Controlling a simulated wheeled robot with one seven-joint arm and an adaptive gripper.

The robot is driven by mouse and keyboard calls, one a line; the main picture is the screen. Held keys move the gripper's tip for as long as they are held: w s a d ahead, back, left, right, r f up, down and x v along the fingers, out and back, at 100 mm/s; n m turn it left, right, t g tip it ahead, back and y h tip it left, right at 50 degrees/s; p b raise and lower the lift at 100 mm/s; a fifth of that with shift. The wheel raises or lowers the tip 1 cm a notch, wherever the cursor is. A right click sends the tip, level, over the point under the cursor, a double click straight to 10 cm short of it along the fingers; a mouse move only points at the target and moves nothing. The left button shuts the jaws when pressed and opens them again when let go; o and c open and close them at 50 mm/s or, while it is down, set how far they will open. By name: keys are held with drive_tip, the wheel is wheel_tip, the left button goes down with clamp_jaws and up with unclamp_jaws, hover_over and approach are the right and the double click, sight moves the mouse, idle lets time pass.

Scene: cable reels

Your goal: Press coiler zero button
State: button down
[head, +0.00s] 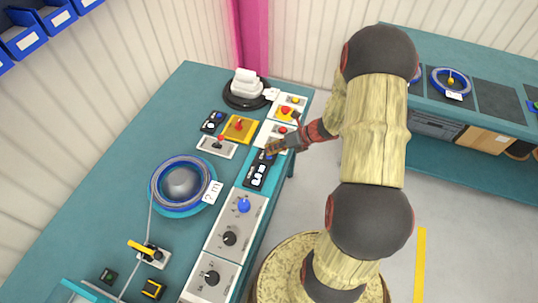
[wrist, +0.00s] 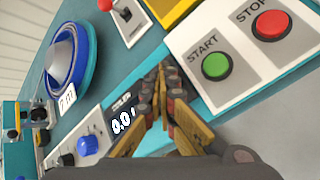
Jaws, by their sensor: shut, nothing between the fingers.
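The black coiler display panel (head: 257,176) lies near the front edge of the teal bench, with white digits on it. In the wrist view the display (wrist: 121,119) reads about 0.0, and its far end is hidden behind my fingers. A small blue spot, perhaps the zero button (head: 271,156), shows at the panel's upper end beside my fingertips; its label cannot be read. My gripper (head: 270,150) is shut and empty, with its fingertips over or just above that end. In the wrist view the gripper (wrist: 163,72) points at the panel; contact cannot be told.
A white panel with a green START button (wrist: 215,66) and red STOP button (wrist: 270,25) lies right beside my fingers. A blue knob (head: 244,204) is on the panel below. The coil reel (head: 183,182) and red-lever switch (head: 218,145) stand to the left.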

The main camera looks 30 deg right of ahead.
drive_tip(key=shift+r+p, duration=0.65)
drive_tip(key=shift+r, duration=0.1)
wheel_tip(320, 180, up, 5)
drive_tip(key=p, duration=0.4)
drive_tip(key=shift+p, duration=0.3)
idle(0.5)
